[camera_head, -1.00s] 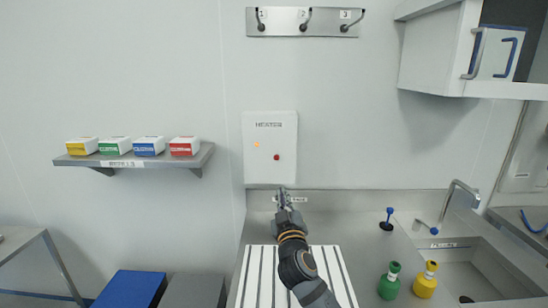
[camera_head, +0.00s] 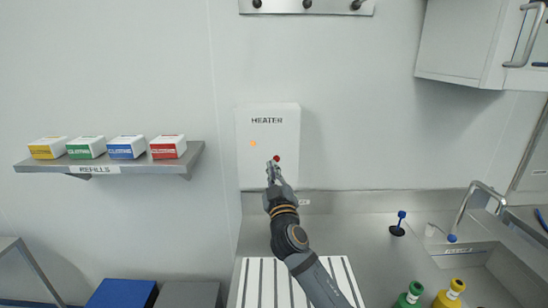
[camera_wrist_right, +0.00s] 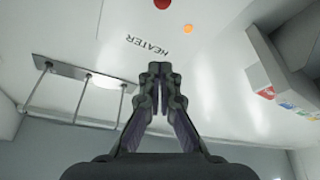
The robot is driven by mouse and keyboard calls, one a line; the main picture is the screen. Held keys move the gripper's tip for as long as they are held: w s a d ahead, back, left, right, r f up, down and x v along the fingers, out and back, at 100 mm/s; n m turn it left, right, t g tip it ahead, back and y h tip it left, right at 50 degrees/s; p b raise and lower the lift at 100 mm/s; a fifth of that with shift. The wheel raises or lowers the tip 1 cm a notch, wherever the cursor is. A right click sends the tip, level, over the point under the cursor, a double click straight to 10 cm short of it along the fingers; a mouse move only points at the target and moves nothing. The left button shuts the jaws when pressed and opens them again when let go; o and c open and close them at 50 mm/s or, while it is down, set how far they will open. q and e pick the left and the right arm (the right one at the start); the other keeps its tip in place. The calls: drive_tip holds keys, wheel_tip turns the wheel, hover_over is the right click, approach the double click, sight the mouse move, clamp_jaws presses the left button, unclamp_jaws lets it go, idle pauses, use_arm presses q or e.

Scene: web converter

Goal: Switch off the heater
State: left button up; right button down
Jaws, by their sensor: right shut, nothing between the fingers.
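The heater (camera_head: 288,115) is a white box on the wall, labelled HEATER. It has a lit orange lamp (camera_head: 253,144) at left and a red button (camera_head: 276,158) at right. My right gripper (camera_head: 272,165) is shut and empty, with its tips just below and left of the red button in the head view. The gap between tips and panel cannot be told. In the right wrist view, which is upside down, the red button (camera_wrist_right: 162,3) is cut by the top edge. The orange lamp (camera_wrist_right: 188,29) and the shut fingertips (camera_wrist_right: 160,70) also show there. My left gripper is not in view.
A shelf (camera_head: 110,165) with several coloured refill boxes is at left. A hook rail (camera_head: 306,6) is above the heater. Below are a slatted rack (camera_head: 340,275), a counter (camera_head: 350,230), green (camera_head: 408,297) and yellow (camera_head: 449,294) bottles, and a tap (camera_head: 470,205) at a sink.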

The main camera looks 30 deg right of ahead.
sight(274, 158)
drive_tip(key=p+x, duration=0.4)
drive_tip(key=x, duration=0.5)
drive_tip(key=d+f, duration=0.2)
drive_tip(key=f, duration=0.1)
drive_tip(key=shift+s+f, duration=0.15)
drive_tip(key=shift+f, duration=0.1)
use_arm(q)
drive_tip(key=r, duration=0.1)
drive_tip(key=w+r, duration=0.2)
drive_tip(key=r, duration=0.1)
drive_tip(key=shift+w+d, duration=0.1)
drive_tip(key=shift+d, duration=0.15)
